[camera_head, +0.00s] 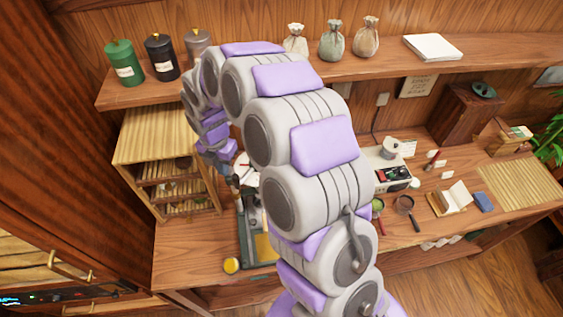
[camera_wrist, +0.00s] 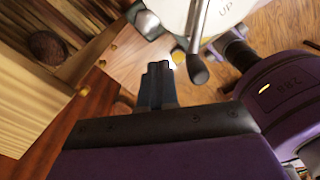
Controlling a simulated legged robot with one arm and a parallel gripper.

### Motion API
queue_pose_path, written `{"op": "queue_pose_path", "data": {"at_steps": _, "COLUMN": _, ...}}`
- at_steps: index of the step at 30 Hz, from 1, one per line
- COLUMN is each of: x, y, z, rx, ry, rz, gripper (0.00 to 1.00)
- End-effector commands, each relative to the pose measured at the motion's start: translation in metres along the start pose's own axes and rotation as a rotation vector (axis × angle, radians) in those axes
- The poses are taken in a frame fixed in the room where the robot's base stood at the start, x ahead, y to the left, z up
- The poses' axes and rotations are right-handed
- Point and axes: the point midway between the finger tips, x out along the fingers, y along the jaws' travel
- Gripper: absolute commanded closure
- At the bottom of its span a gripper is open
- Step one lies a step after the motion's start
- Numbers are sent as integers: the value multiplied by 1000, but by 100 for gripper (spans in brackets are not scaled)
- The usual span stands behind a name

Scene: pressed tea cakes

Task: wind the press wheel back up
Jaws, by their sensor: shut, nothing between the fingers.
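The press (camera_head: 243,222) stands on the counter, partly hidden behind my arm in the head view. A pale round disc (camera_head: 246,165) shows at its top. In the wrist view a pale disc marked "UP" (camera_wrist: 232,12) fills the top edge, cut off by the frame. A grey crank arm with a dark rounded knob (camera_wrist: 197,72) hangs down in front of it. My gripper (camera_wrist: 158,68) is shut and empty. Its fingertips appear just left of the knob, with a visible gap in the picture. Whether they touch in depth I cannot tell.
A wooden shelf unit (camera_head: 160,135) stands close left of the press, and shows in the wrist view (camera_wrist: 30,115). Above, a wall shelf (camera_head: 135,93) holds canisters and tied bags. A yellow round item (camera_head: 231,265) lies near the counter's front. Bare counter (camera_head: 185,250) shows at left.

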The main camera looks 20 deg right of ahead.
Motion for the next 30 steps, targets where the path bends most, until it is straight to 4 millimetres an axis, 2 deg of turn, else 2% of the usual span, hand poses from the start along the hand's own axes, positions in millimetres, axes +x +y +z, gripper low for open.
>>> {"op": "queue_pose_path", "data": {"at_steps": 6, "x": 10, "y": 0, "z": 0, "rx": 0, "ry": 0, "rz": 1, "gripper": 100}}
{"op": "queue_pose_path", "data": {"at_steps": 30, "x": 10, "y": -18, "z": -4, "rx": 0, "ry": 1, "rz": 0, "gripper": 100}}
